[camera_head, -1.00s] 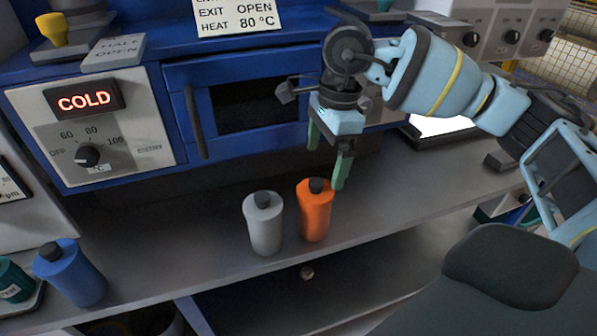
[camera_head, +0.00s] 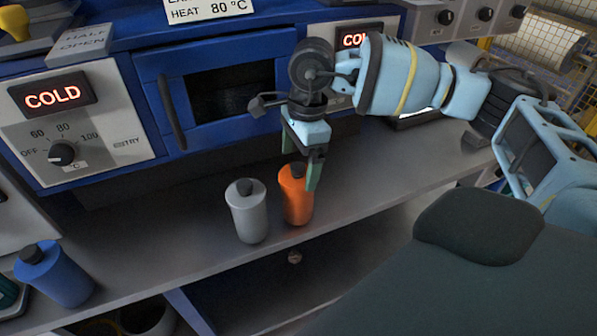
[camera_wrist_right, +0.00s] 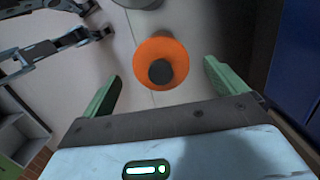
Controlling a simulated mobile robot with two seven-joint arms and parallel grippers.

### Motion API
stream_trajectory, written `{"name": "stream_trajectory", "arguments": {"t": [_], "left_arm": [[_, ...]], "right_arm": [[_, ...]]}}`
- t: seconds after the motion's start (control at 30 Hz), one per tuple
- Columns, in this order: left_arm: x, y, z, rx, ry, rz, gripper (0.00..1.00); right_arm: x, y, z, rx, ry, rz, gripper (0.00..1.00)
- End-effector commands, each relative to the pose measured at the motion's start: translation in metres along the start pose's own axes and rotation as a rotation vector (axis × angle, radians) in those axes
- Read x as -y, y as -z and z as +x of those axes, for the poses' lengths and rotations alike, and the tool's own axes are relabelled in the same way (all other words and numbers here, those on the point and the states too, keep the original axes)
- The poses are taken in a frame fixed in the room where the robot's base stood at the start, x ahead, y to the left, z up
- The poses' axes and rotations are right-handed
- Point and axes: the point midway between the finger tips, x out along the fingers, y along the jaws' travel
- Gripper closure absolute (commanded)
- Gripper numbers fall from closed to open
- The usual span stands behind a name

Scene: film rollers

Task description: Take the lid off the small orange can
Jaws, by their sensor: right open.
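The small orange can (camera_head: 298,205) stands upright on the grey shelf, with a dark lid (camera_head: 298,170) on top. My right gripper (camera_head: 300,170) is open, its green fingers pointing down around the top of the can; one finger partly covers the can's right side. In the right wrist view, the orange can (camera_wrist_right: 148,48) is seen from above, its dark lid (camera_wrist_right: 160,71) lying between the two open fingers (camera_wrist_right: 160,80), apart from both. My left gripper is not in the head view.
A grey can (camera_head: 249,220) with a dark lid stands close to the left of the orange can. A blue can (camera_head: 62,278) stands further left. A blue oven-like cabinet (camera_head: 218,60) is behind. The shelf's front edge is close in front of the cans.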

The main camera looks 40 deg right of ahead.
Motion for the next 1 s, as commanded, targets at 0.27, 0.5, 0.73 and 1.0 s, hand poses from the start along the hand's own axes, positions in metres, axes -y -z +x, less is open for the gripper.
{"name": "stream_trajectory", "arguments": {"t": [0.27, 0.5, 0.73, 1.0], "left_arm": [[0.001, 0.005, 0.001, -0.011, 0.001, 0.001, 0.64], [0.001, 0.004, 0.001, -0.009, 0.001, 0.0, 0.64], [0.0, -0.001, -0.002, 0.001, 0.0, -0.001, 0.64], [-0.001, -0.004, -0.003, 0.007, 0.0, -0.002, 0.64]], "right_arm": [[0.0, 0.0, 0.02, 0.0, 0.0, 0.001, 0.03], [0.0, 0.0, 0.02, 0.0, 0.0, 0.001, 0.12], [0.0, 0.0, 0.02, 0.001, 0.0, 0.001, 0.43], [0.0, 0.0, 0.019, 0.001, 0.0, 0.001, 0.46]]}}
